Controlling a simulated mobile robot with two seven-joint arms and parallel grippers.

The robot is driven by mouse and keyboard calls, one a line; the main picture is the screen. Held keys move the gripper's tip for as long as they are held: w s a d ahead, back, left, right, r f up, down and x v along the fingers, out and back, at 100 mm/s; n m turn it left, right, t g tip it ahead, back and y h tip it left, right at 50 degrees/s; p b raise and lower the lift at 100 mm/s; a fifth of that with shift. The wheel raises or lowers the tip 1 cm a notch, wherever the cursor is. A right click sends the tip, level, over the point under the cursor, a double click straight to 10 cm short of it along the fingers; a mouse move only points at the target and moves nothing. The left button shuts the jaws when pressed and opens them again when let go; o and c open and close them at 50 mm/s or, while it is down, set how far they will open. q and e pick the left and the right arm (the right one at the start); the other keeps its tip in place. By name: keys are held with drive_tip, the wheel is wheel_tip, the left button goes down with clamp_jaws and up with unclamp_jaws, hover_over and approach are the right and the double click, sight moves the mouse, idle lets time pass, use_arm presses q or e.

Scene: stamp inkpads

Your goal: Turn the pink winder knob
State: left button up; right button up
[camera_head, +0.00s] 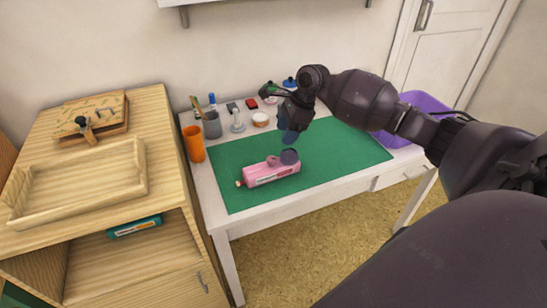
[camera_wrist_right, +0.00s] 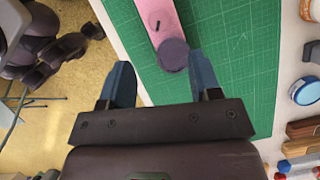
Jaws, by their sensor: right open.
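A pink winder (camera_head: 262,176) lies on the green cutting mat (camera_head: 345,145). In the right wrist view the pink body (camera_wrist_right: 157,16) runs in from the top edge and the purple knob (camera_wrist_right: 173,54) shows as a disc. My right gripper (camera_head: 290,137) hangs above the mat, just behind the knob in the head view. Its blue fingers (camera_wrist_right: 163,78) are open and empty, with the knob ahead of the gap between them. They look apart from the knob. My left gripper is not in view.
An orange cup (camera_head: 194,144) and a grey cup (camera_head: 212,125) with tools stand at the table's left. Small jars and stamps line the back. A purple bin (camera_head: 428,103) is at the right. A wooden cabinet with a tray (camera_head: 75,208) stands left. The mat's right half is clear.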

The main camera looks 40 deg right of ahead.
sight(271, 158)
drive_tip(key=b+x, duration=0.2)
drive_tip(key=x, duration=0.6)
drive_tip(key=shift+f, duration=0.2)
drive_tip(key=shift+x, duration=0.9)
drive_tip(key=shift+a, duration=0.15)
drive_tip(key=shift+r, duration=0.1)
drive_tip(key=shift+c, duration=0.2)
drive_tip(key=c, duration=0.9)
